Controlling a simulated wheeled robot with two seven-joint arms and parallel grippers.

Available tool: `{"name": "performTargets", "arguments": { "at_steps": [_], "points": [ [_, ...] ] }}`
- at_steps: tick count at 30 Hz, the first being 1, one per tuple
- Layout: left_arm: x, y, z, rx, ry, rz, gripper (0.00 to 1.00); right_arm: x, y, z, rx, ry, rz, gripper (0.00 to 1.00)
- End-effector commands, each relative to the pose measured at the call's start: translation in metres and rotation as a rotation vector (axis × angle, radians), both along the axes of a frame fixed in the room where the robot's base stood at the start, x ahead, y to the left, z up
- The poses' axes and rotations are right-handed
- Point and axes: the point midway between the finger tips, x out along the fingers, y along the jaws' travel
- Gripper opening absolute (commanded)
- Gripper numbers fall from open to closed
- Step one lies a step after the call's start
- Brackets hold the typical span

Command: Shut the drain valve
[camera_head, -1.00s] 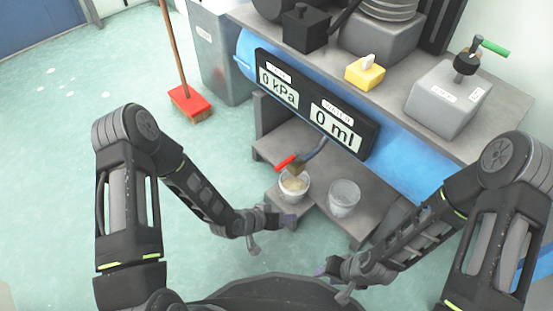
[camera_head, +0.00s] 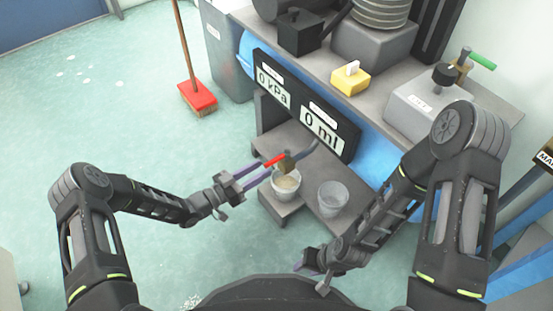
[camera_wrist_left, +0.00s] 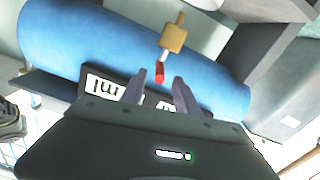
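The drain valve has a brass body (camera_head: 288,163) and a red lever (camera_head: 273,160) pointing left; it sits above a cup (camera_head: 286,184) with pale liquid. My left gripper (camera_head: 266,169) is open at the lever, its purple fingers pointing toward it. In the left wrist view the red lever (camera_wrist_left: 160,73) shows between the two finger ends (camera_wrist_left: 160,80), and the brass body (camera_wrist_left: 173,38) lies beyond them. I cannot tell whether the fingers touch the lever. My right gripper (camera_head: 305,265) is empty, low and away from the valve; its finger gap is unclear.
A clear empty cup (camera_head: 332,197) stands to the right on the grey lower shelf (camera_head: 302,205). The display panel (camera_head: 305,112) reads 0 kPa and 0 ml in front of the blue tank (camera_head: 375,160). A red broom (camera_head: 199,96) stands on the open floor at left.

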Motion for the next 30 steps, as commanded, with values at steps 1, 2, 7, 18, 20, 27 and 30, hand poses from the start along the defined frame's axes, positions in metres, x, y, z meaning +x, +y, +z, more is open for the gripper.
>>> {"name": "performTargets", "arguments": {
  "at_steps": [1,2,7,18,20,27,30],
  "points": [
    [0.002,-0.004,-0.001,0.0,0.0,-0.002,0.37,0.0,0.0,-0.002,0.0,-0.001,0.0,0.37],
    [0.004,-0.006,-0.001,-0.001,-0.001,-0.002,0.37,0.0,0.0,-0.003,0.0,-0.001,0.0,0.37],
    [0.017,-0.025,-0.002,-0.001,-0.002,-0.003,0.37,0.001,0.0,-0.011,-0.001,-0.003,-0.002,0.37],
    [0.043,-0.06,-0.001,0.001,0.001,0.0,0.37,0.004,0.001,-0.022,-0.002,-0.011,-0.005,0.37],
    [0.044,-0.061,0.0,0.001,0.001,0.0,0.37,0.004,0.0,-0.022,-0.002,-0.011,-0.005,0.37],
    [0.044,-0.061,0.0,0.001,0.001,0.0,0.35,0.004,0.001,-0.022,-0.002,-0.011,-0.005,0.37],
    [0.044,-0.061,0.0,0.0,0.0,0.0,0.26,0.004,0.001,-0.022,-0.002,-0.011,-0.005,0.37]
  ]
}}
